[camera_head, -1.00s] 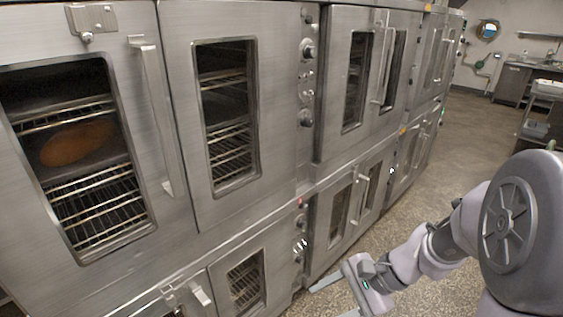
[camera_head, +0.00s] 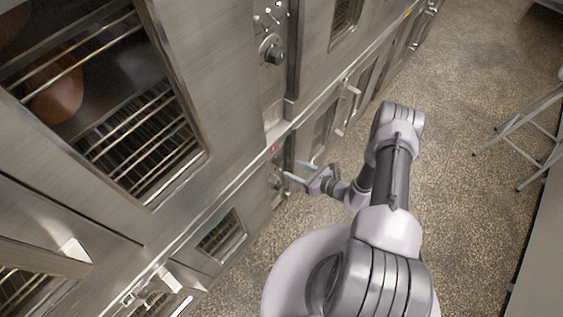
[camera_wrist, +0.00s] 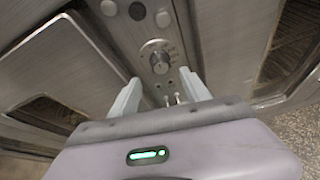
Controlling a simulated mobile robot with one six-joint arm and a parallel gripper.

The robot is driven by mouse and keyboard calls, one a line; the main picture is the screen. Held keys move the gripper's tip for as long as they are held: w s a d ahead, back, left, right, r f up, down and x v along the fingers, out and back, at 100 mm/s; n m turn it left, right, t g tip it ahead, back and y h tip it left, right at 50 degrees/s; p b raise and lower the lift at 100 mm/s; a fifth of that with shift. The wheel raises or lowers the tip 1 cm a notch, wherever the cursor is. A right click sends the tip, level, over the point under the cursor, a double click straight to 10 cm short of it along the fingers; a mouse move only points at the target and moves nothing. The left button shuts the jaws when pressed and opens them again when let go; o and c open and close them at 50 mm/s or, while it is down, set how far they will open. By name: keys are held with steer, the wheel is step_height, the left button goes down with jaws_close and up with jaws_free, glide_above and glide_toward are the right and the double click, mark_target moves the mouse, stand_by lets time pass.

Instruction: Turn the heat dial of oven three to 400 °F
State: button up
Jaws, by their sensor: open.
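A round metal heat dial (camera_wrist: 160,62) with printed marks around it is on a lower oven's control panel, ahead of my gripper in the wrist view. My gripper (camera_wrist: 160,90) is open, its two fingers on either side of the dial in that picture, apart from it as far as I can tell. In the head view my gripper (camera_head: 293,171) is low beside the lower control panel (camera_head: 277,182), where the dial is small and partly hidden. The dial's setting is too small to read.
An upper oven dial (camera_head: 272,50) sits on the panel above. Upper oven doors with windows (camera_head: 140,150) fill the left. A door handle (camera_head: 348,90) sticks out beyond the gripper. A rack (camera_head: 530,130) stands at right; the speckled floor (camera_head: 470,210) between is clear.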

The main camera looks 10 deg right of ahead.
mark_target(281, 163)
steer(key=b+x, duration=0.1)
steer(key=x, duration=0.6)
steer(key=shift+w+a, duration=0.1)
steer(key=shift+w, duration=0.1)
jaws_close()
